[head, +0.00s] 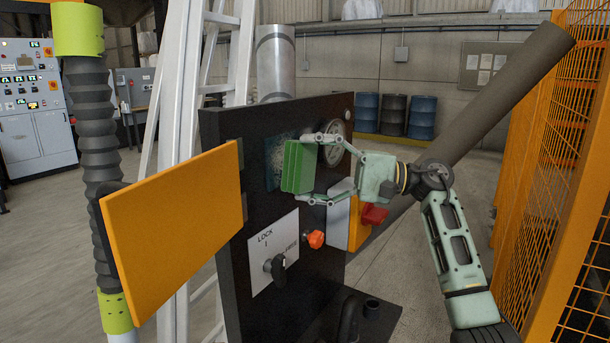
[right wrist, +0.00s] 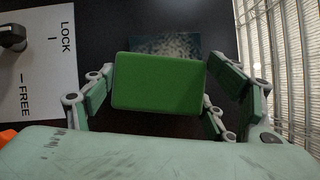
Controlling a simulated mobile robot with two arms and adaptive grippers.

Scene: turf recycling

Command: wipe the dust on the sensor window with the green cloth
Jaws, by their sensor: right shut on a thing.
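The green cloth (head: 299,167) looks like a thick block. My right gripper (head: 308,169) is shut on it and holds it upright in front of the dark panel. The cloth also shows in the right wrist view (right wrist: 158,82), between the fingers. The sensor window (head: 272,176) is a dark blue-grey square with pale dust specks, partly hidden behind the cloth. In the right wrist view the dusty window (right wrist: 165,44) shows just above the cloth's edge. I cannot tell whether cloth and window touch. My left gripper is not in view.
An orange door (head: 175,225) stands open on the panel's left side. Below the window are a LOCK/FREE plate (head: 265,245) with a black knob and an orange knob (head: 315,239). A round gauge (head: 336,128) is near the panel's top right. Orange mesh fencing (head: 560,190) stands right.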

